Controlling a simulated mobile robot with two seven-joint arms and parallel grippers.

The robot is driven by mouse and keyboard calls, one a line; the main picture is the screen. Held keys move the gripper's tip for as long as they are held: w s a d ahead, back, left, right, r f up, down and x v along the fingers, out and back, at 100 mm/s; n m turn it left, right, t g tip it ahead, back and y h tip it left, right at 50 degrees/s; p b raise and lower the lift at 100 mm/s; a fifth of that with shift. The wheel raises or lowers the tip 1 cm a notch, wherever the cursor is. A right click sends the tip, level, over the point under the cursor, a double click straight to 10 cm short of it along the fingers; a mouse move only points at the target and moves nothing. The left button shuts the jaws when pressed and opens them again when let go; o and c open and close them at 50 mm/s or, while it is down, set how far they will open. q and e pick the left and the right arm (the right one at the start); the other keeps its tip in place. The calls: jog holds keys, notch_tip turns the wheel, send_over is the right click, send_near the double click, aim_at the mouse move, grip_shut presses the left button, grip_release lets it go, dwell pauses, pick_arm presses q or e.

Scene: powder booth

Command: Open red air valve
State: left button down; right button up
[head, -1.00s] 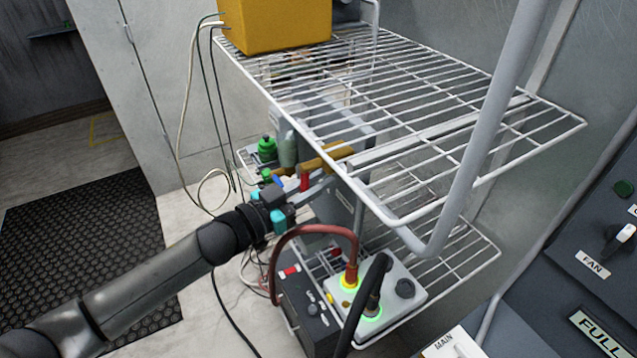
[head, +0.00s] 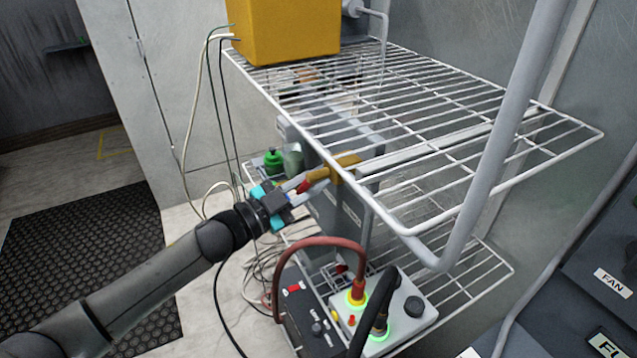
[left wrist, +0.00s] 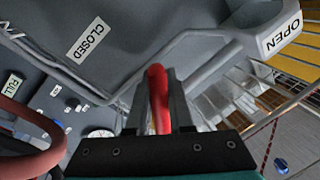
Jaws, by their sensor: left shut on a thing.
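The red valve handle (left wrist: 158,98) stands between the fingers of my left gripper in the left wrist view, and the gripper is shut on it. In the head view the left gripper (head: 308,184) is beside the brass-coloured valve body (head: 345,168), under the front edge of the wire shelf. Only a small red part of the handle (head: 303,187) shows there. A CLOSED label (left wrist: 89,41) is at upper left in the wrist view, and an OPEN label (left wrist: 281,36) is at upper right. My right gripper is in neither view.
The upper wire shelf (head: 440,125) carries a yellow box (head: 285,30) and overhangs the valve. Below are a grey box with glowing green rings (head: 408,322), a thick red hose (head: 300,246) and a black hose. Loose cables hang at left. A control panel stands at right.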

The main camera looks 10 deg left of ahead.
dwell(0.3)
pick_arm(q)
jog(key=c, duration=0.8)
grip_release()
jog(key=shift+b+v, duration=0.95)
jog(key=shift+v, duration=6.65)
jog(key=shift+r, duration=0.15)
jog(key=shift+c, duration=0.2)
